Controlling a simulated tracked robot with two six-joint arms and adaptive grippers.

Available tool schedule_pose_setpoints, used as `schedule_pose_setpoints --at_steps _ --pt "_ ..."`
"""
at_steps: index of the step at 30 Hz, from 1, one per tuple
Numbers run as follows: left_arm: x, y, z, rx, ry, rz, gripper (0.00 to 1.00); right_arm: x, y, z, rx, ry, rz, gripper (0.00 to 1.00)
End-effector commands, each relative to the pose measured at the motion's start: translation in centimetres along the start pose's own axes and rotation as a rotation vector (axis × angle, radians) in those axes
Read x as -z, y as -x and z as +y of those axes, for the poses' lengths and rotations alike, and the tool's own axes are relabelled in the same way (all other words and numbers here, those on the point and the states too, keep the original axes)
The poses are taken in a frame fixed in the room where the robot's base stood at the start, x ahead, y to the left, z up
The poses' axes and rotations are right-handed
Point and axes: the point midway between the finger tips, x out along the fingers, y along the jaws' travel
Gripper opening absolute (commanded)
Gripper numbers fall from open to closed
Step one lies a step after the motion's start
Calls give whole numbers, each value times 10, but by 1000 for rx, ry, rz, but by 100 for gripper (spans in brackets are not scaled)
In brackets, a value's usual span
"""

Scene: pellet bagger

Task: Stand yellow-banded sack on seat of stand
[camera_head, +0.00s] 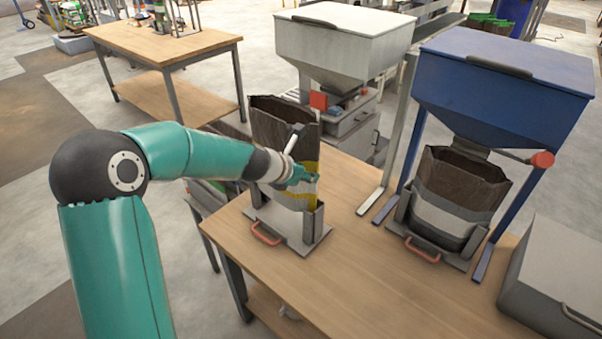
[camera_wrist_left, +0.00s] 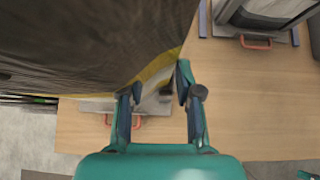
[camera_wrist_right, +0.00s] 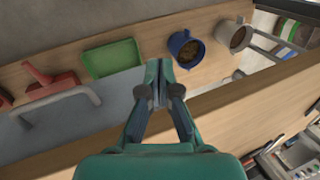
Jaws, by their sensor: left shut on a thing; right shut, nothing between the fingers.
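The yellow-banded sack (camera_head: 271,124) is tall, brown and open-topped, with a yellow and pale band low on it. It stands nearly upright in or just over the seat of the left stand (camera_head: 292,235), a grey metal holder with side walls and a red handle. I cannot tell whether its bottom touches the seat. My left gripper (camera_head: 305,178) is shut on the sack's side near the band; in the left wrist view the fingers (camera_wrist_left: 157,92) meet the sack's edge. My right gripper (camera_wrist_right: 158,75) is shut and empty, over another surface.
The blue hopper (camera_head: 505,80) hangs above a second sack (camera_head: 458,185) in the right stand. A grey hopper (camera_head: 345,40) is behind the left stand. A grey box (camera_head: 550,280) sits at the right. A green tray (camera_wrist_right: 113,59) and blue mug (camera_wrist_right: 186,48) are near my right gripper.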

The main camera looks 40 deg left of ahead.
Motion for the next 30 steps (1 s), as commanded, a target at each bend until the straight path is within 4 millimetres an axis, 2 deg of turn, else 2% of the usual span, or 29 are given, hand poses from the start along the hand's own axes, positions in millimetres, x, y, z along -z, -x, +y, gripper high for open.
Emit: schedule_pose_setpoints --at_steps 6,21,30 --pt "13 -12 -1 1 -3 -1 0 0 -17 6 0 0 0 0" --pt "64 -59 -7 8 -8 -1 0 0 -80 29 0 0 0 0" --pt "78 -73 -10 11 -10 -1 0 0 -98 35 0 0 0 0"
